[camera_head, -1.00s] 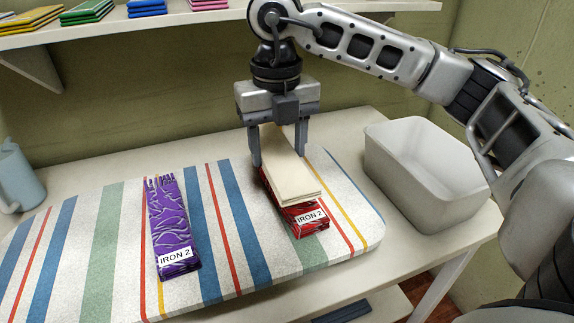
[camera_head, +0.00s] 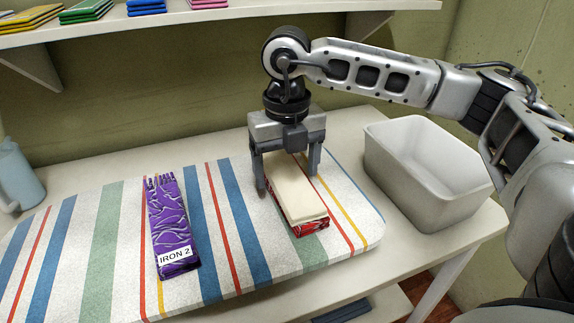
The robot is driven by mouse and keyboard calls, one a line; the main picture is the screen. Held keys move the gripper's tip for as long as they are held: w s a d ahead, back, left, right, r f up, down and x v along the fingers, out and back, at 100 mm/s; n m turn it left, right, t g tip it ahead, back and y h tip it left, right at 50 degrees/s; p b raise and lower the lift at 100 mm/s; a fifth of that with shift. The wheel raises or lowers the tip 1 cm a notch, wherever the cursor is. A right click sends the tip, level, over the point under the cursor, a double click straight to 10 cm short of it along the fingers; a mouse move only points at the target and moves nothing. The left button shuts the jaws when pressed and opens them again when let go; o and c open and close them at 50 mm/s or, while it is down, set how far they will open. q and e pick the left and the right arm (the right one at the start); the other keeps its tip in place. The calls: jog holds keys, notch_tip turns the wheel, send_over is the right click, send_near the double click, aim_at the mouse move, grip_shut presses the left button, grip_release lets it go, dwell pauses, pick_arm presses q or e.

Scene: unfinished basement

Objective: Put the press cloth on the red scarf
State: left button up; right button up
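The cream press cloth (camera_head: 298,199) lies flat on top of the folded red scarf (camera_head: 313,229) on the striped ironing board. The cloth covers most of the scarf; its red front edge shows, and its label is hidden. My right gripper (camera_head: 287,176) is low over the back part of the cloth. One finger is on each side of it, with small gaps beside the cloth, so it looks open. My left gripper is not in view.
A purple folded scarf (camera_head: 170,223) labelled IRON 2 lies to the left on the striped board (camera_head: 112,240). An empty white bin (camera_head: 395,170) stands to the right. A shelf (camera_head: 220,15) with folded cloths is above. A grey-blue jug (camera_head: 18,178) is at far left.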

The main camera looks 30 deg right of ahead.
aim_at(286, 174)
jog(key=shift+r, duration=0.1)
jog(key=shift+r, duration=0.65)
notch_tip(286, 174, up, 11)
jog(key=shift+p, duration=0.45)
